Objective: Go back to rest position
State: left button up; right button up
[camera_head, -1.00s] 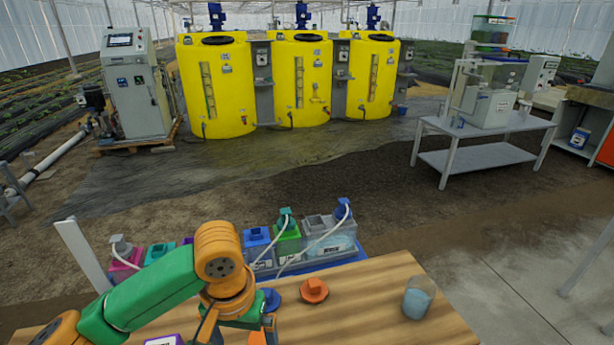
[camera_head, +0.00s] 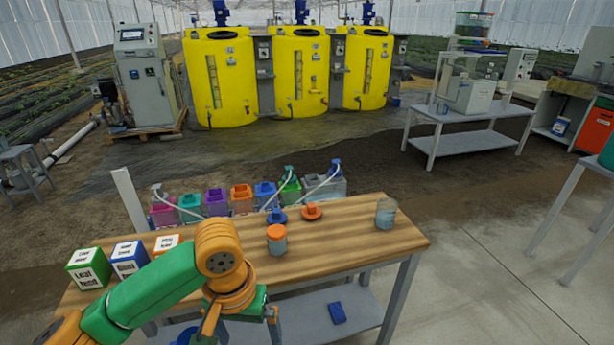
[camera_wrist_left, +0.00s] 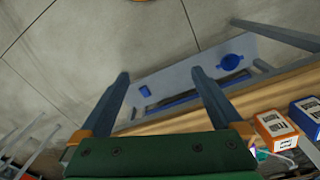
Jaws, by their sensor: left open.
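My left arm comes in from the lower left in the head view. It is bent, with its gripper (camera_head: 240,312) low in front of the wooden table's near edge. In the left wrist view the gripper (camera_wrist_left: 160,76) has its two fingers spread apart with nothing between them. The floor and the table's lower shelf (camera_wrist_left: 178,78) lie beyond the fingers. My right arm and gripper are not in view.
The wooden table (camera_head: 345,228) carries an orange-lidded jar (camera_head: 277,240), a blue lid (camera_head: 277,216), an orange lid (camera_head: 312,211), a glass beaker (camera_head: 386,212) and several labelled boxes. Concrete floor (camera_head: 480,285) is clear on the right.

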pick_arm(q)
jog(key=w+d+f+n+t+h, duration=0.2)
jog(key=w+d+f+h, duration=0.2)
jog(key=w+f, duration=0.5)
jog(key=s+a+f+n+t+y, duration=0.1)
jog(key=s+a+f, duration=0.1)
jog(key=f, duration=0.6)
jog(key=s+a+f, duration=0.2)
jog(key=a+f, duration=0.1)
jog(key=f, duration=0.5)
jog(key=s+a+f+m+y, duration=0.1)
jog(key=s+a+f, duration=0.2)
jog(key=s+f, duration=0.45)
jog(key=s+a+f+y, duration=0.2)
jog(key=s+a+f, duration=0.2)
jog(key=s+f, duration=0.3)
jog(key=s+a+f+m+g, duration=0.1)
jog(key=s+f+m+g, duration=0.1)
jog(key=s, duration=1.4)
jog(key=shift+s+a+f+m, duration=0.25)
jog(key=shift+f+m, duration=0.15)
jog(key=shift+m, duration=0.3)
